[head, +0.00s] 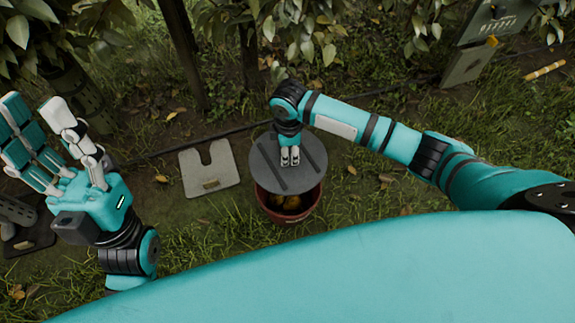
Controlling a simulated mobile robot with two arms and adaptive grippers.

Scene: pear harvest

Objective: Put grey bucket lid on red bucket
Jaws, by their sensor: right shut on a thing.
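The grey bucket lid (308,176) is a flat round disc with raised bars, in the middle of the head view. My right gripper (290,162) points down at its centre and is shut on it. The red bucket (291,216) is upright on the grass beneath the lid. The lid hides the far part of the bucket's mouth. Through the near part, yellowish fruit (292,202) shows inside. I cannot tell whether the lid touches the rim. My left gripper (38,118) is raised at the left, fingers spread, open and empty, far from the bucket.
A light grey slab with a notch (208,178) lies on the ground left of the bucket. Leafy branches and trunks (182,50) stand behind. Open grass lies right of the bucket.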

